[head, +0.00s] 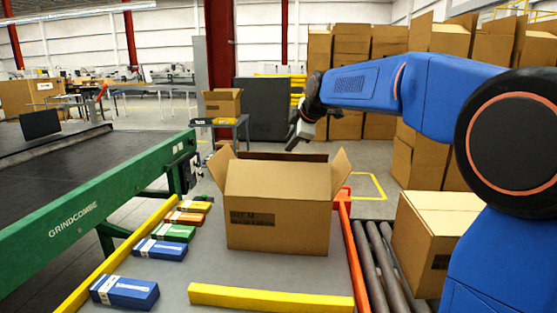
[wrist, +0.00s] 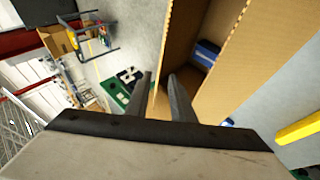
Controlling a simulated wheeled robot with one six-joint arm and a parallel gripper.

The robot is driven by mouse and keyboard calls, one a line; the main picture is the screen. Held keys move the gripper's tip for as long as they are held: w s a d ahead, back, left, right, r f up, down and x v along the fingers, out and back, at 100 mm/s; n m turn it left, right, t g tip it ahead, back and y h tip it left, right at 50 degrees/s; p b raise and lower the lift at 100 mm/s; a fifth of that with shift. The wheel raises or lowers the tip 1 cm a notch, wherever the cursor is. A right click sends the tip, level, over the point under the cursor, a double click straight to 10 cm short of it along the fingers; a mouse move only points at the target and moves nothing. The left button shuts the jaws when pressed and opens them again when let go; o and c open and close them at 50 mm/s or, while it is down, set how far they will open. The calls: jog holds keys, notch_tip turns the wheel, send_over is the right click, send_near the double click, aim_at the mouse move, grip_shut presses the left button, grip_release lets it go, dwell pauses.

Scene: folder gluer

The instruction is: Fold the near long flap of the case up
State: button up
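The open brown case (head: 280,225) stands upright on the grey table in the head view. The left short flap (head: 220,166) and right short flap (head: 341,172) stand outward. My gripper (head: 293,144) is above and behind the case's far edge. In the wrist view, my gripper (wrist: 162,95) shows two dark fingers with a gap and nothing between them. A cardboard panel (wrist: 182,45) lies just beyond the right finger. A blue box (wrist: 206,53) shows inside the case.
Blue, green, orange and yellow small boxes lie left of the case, including a blue one (head: 124,292). A yellow bar (head: 270,298) lies in front. A green conveyor (head: 100,205) is at left. Rollers (head: 380,262) and another carton (head: 425,240) are at right.

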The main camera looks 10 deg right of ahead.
aim_at(279, 158)
jog(key=x, duration=1.3)
jog(key=shift+w+d+f, duration=0.1)
grip_shut()
dwell(1.0)
